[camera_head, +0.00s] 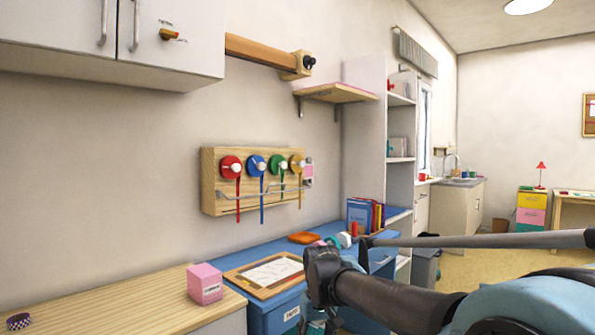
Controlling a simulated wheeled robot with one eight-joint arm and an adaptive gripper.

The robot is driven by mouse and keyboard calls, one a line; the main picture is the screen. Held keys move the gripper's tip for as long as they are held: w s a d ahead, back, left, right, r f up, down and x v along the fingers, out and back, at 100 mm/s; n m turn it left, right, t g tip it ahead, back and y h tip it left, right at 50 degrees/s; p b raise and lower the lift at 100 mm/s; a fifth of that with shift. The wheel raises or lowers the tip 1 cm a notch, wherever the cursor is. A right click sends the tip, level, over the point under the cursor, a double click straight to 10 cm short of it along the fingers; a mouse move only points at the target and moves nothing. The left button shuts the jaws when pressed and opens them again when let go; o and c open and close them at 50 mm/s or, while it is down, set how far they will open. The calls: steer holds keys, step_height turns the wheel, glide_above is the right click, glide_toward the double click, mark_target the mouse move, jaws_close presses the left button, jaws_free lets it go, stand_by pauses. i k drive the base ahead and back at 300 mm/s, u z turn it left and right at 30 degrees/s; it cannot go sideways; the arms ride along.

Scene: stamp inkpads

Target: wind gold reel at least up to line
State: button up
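The gold reel (297,161) is the rightmost of the reels on a wooden wall board (222,202), with a pale knob at its centre. A narrow gold ribbon hangs from it past the board's lower part. A thin grey rail (250,191) runs across the board below the reels; I cannot make out a separate marked line. My gripper (318,324) shows only in part at the bottom edge, below and apart from the board. Its fingers are cut off, so its opening cannot be judged.
Red (229,166), blue (257,165) and green (277,163) reels sit left of the gold one. Below is a blue desk (240,275) with a clipboard (268,273) and books (362,215). A pink box (204,283) stands at left. A shelf (337,93) juts out above right.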

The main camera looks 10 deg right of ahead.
mark_target(296, 162)
steer(key=k, duration=1.3)
steer(key=z, duration=0.45)
steer(key=i, duration=1.55)
steer(key=u, duration=0.4)
